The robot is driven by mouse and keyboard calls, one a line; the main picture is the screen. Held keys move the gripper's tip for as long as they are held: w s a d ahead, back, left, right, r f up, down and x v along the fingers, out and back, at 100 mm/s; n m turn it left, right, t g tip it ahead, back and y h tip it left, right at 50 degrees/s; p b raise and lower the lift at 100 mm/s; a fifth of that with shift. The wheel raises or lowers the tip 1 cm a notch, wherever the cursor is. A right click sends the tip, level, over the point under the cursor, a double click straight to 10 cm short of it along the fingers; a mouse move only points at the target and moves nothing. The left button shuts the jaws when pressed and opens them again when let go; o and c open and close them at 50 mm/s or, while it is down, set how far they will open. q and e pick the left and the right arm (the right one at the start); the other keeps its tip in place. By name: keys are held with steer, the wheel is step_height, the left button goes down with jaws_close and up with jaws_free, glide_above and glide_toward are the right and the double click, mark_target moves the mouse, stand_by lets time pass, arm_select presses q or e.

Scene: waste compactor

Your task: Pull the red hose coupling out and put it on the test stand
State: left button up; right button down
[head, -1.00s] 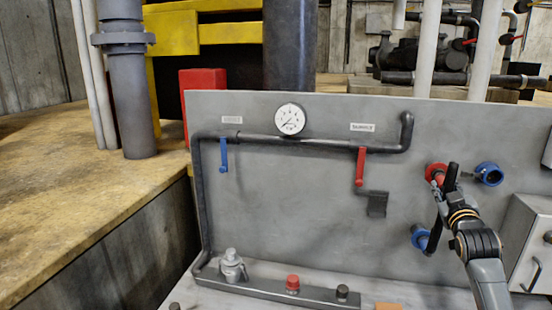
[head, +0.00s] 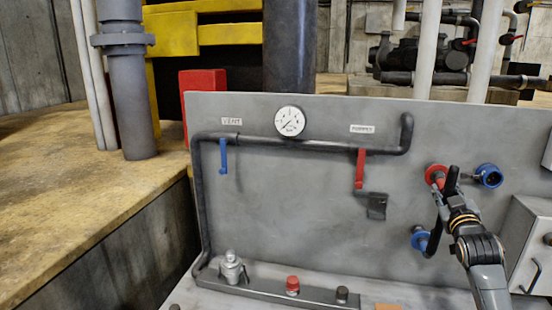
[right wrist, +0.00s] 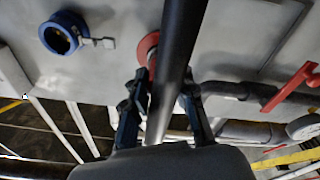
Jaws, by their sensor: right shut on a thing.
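The red hose coupling (head: 435,174) sits at the grey panel (head: 290,215), on its right side. My right gripper (head: 442,190) is at it, with a black hose (head: 436,237) hanging beside the fingers. In the right wrist view, the two fingers (right wrist: 160,100) stand either side of the red coupling (right wrist: 148,46), and the black hose (right wrist: 182,40) crosses in front, hiding part of the grip. The gripper is shut on the coupling. I cannot tell which fixture is the test stand; a low rail (head: 318,298) with fittings runs along the panel's foot. My left gripper is out of view.
A blue lever (head: 223,156), a red lever (head: 360,168) and a gauge (head: 290,121) are on the panel. A grey box (head: 525,245) stands at the right. The panel's middle is mostly clear.

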steer(key=shift+r+p+v, duration=0.2)
steer(key=shift+p+v, duration=0.4)
steer(key=shift+v, duration=0.8)
steer(key=shift+r+p+v, duration=0.2)
steer(key=shift+p+v, duration=0.35)
steer(key=shift+v, duration=0.9)
steer(key=shift+s, duration=0.2)
